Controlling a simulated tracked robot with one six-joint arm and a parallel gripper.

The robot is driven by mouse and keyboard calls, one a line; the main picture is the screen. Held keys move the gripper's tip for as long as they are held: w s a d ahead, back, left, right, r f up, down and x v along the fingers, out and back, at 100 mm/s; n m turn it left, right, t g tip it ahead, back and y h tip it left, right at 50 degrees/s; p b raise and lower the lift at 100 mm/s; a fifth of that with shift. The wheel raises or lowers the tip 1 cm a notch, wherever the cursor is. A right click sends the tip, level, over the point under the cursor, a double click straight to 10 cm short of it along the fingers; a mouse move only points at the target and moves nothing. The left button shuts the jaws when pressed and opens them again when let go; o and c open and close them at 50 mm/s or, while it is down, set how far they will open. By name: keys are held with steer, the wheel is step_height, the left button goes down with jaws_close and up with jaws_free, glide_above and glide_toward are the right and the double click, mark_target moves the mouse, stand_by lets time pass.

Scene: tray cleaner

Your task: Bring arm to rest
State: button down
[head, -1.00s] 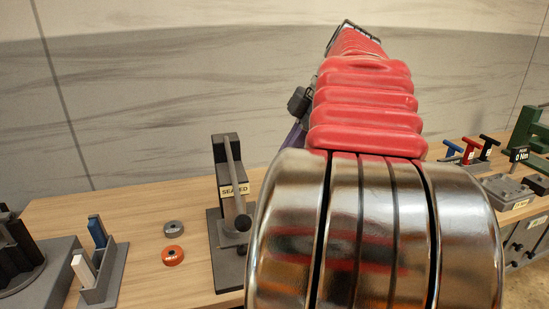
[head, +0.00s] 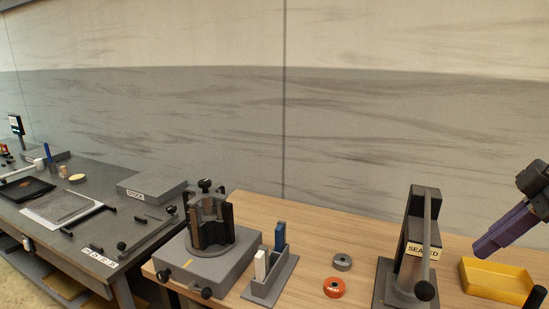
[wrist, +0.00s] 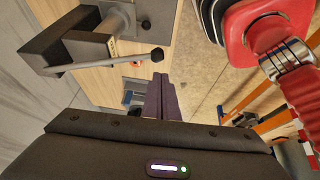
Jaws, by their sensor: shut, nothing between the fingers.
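My gripper (head: 505,228) is at the right edge of the head view, its purple fingers pointing down and left. It hangs near the yellow tray (head: 497,279), to the right of the grey lever stand labelled "SEALED" (head: 407,243); I cannot tell its exact height. In the wrist view the purple fingers (wrist: 165,100) are together and hold nothing.
On the wooden bench are an orange ring (head: 334,288), a grey ring (head: 342,262), a grey holder (head: 270,281) with blue and white pieces, and a dark cylindrical fixture (head: 209,224) on a grey block. A grey workbench (head: 100,228) stands at left.

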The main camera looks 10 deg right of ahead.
steer(key=a+f+m+h, duration=0.1)
steer(key=a+f+m, duration=0.2)
steer(key=a+f, duration=0.3)
steer(key=a+f+m+t+h, duration=0.1)
steer(key=a+f+m, duration=0.3)
steer(key=a, duration=0.8)
steer(key=a+f+m+h, duration=0.1)
steer(key=a+f+m, duration=0.2)
steer(key=a+f, duration=0.4)
steer(key=shift+s+a+f+m+t+h, duration=0.25)
steer(key=shift+a+f+m+t+h, duration=0.15)
steer(key=shift+a, duration=0.85)
